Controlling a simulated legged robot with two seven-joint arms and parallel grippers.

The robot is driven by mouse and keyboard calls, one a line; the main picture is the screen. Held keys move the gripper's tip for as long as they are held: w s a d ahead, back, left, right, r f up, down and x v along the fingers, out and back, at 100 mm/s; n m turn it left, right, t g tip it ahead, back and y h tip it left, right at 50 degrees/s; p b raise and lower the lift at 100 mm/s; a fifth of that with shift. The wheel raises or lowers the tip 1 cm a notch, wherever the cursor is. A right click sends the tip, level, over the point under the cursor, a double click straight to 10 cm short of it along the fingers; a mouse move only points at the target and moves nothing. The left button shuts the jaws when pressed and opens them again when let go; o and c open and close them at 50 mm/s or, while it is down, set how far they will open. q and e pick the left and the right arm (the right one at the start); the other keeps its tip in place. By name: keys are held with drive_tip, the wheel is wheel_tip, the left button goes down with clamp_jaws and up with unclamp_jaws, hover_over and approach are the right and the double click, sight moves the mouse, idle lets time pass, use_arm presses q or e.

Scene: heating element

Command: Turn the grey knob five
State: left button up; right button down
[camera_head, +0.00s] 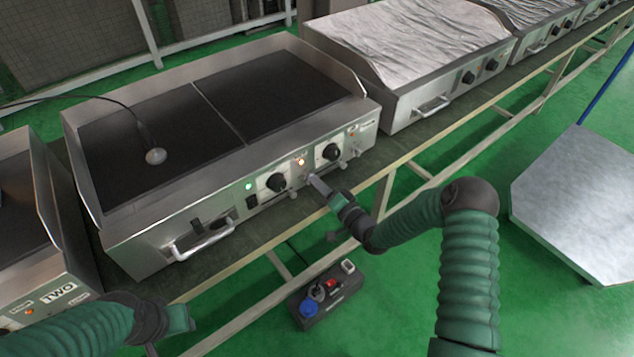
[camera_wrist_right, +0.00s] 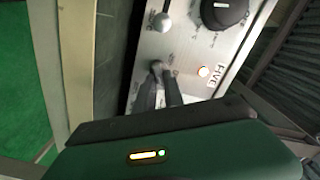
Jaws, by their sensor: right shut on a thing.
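The griddle's steel front panel (camera_head: 225,220) has black dials, lights and small grey knobs. My right gripper (camera_head: 315,181) is at the panel, below the glowing orange light (camera_head: 300,162) and between the two black dials. In the right wrist view, my right gripper's fingers (camera_wrist_right: 159,84) are shut on a small grey knob (camera_wrist_right: 157,66), whose rounded end shows between the tips. A second grey knob (camera_wrist_right: 162,22) stands free near a black dial (camera_wrist_right: 224,12).
A steel handle (camera_head: 203,240) juts from the panel's left part. A probe with a cable (camera_head: 155,155) rests on the dark plate. Another griddle (camera_head: 410,50) stands to the right. A socket box (camera_head: 330,295) is below the bench. The panel front is open around my right arm.

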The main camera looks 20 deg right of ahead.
drive_tip(key=shift+w+d+r, duration=0.15)
drive_tip(key=shift+d+r, duration=0.05)
drive_tip(key=shift+d, duration=0.05)
drive_tip(key=c, duration=1.6)
unclamp_jaws()
drive_tip(key=shift+f, duration=0.1)
drive_tip(key=shift+o, duration=0.8)
drive_tip(key=shift+f, duration=0.1)
drive_tip(key=p+v, duration=0.2)
drive_tip(key=v, duration=1.5)
drive_tip(key=shift+p, duration=0.35)
drive_tip(key=shift+w+a+f, duration=0.1)
